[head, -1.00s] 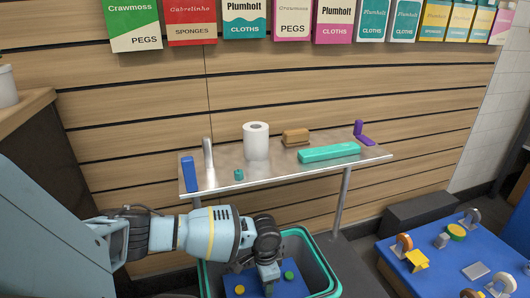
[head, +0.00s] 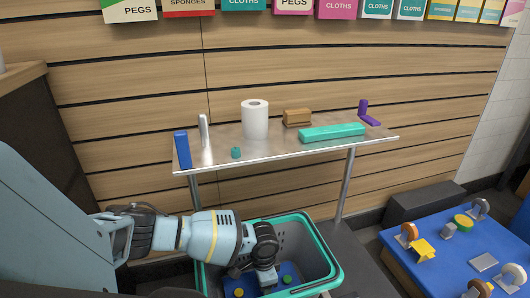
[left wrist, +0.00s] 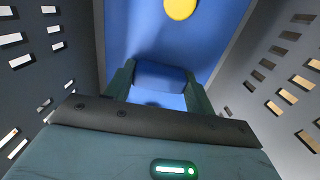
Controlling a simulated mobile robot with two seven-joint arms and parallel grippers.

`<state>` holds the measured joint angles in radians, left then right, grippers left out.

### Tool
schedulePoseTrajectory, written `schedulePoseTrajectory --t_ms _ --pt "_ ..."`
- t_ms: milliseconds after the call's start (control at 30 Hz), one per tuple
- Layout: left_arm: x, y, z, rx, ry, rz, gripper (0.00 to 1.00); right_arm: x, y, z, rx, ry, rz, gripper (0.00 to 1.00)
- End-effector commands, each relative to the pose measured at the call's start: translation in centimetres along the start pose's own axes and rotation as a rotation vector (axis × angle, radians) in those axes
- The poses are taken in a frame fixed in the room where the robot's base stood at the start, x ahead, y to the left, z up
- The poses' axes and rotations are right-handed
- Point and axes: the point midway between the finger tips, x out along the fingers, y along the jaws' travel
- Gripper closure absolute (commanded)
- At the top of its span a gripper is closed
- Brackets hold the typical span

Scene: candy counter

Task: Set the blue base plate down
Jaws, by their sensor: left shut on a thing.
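The blue base plate (head: 277,283) is inside a dark crate with a teal rim (head: 326,252). The plate carries a yellow disc (head: 238,292) and a green disc (head: 287,279). My left gripper (head: 265,280) reaches down into the crate. In the left wrist view its fingers (left wrist: 158,95) are shut on a raised blue block (left wrist: 158,76) over the plate (left wrist: 140,30), with the yellow disc (left wrist: 180,8) ahead. The plate's underside is hidden, so I cannot tell whether it touches the crate floor. My right gripper is not in view.
A metal shelf (head: 270,148) behind the crate holds a white roll (head: 255,119), a teal bar (head: 332,133), a brown block (head: 297,118) and other small items. A blue-topped table (head: 448,262) with several loose pieces stands at right. Slotted crate walls (left wrist: 45,60) flank the gripper closely.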

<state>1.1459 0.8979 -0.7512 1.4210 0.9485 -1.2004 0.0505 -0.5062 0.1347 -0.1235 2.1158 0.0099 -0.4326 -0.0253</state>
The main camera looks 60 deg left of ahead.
Motion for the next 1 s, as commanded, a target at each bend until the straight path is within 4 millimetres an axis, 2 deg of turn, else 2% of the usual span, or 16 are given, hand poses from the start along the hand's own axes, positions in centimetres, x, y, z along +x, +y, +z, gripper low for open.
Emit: schedulePoseTrajectory --t_ms 33,100,500,533,667,1000 --pt "0.95 -0.03 -0.05 -0.001 -0.001 0.0 0.71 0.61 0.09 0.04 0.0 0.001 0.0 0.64" --pt "1.33 -0.04 -0.07 0.0 0.001 0.0 0.71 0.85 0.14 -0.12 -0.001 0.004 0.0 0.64" --pt "1.58 -0.06 -0.05 -0.001 0.002 -0.001 0.71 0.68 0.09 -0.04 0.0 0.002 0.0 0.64" --pt "1.58 -0.08 -0.04 -0.001 0.001 -0.001 0.43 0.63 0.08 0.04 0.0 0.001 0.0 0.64" --pt "1.55 -0.07 -0.03 -0.001 0.001 -0.001 0.26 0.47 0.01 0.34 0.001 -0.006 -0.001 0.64" --pt "1.33 -0.07 -0.04 0.0 0.002 -0.001 0.24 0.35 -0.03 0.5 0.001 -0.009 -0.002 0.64"
